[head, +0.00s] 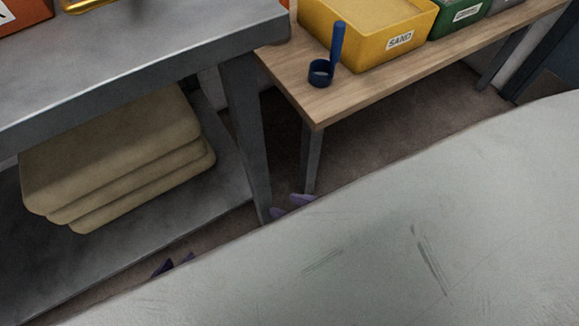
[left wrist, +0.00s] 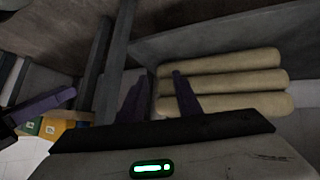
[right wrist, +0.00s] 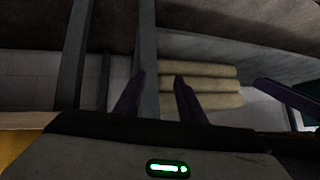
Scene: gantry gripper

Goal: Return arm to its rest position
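My left gripper (head: 172,265) shows only its dark purple fingertips past the edge of the large pale surface in the head view. My right gripper (head: 291,205) shows its purple fingertips farther right, beside the metal table's leg. In the left wrist view my left gripper (left wrist: 163,73) has its two fingers apart with nothing between them. In the right wrist view my right gripper (right wrist: 159,75) also has its fingers apart and empty. Both point toward the shelf with stacked sacks. The arms are mostly hidden in the head view.
A grey metal table (head: 150,68) with a lower shelf holding stacked tan sacks (head: 115,150) stands at left. A wooden bench (head: 290,75) bears a blue scoop (head: 336,55), a yellow SAND bin (head: 368,45) and a green bin (head: 458,20). Brown floor (head: 400,120) lies open between.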

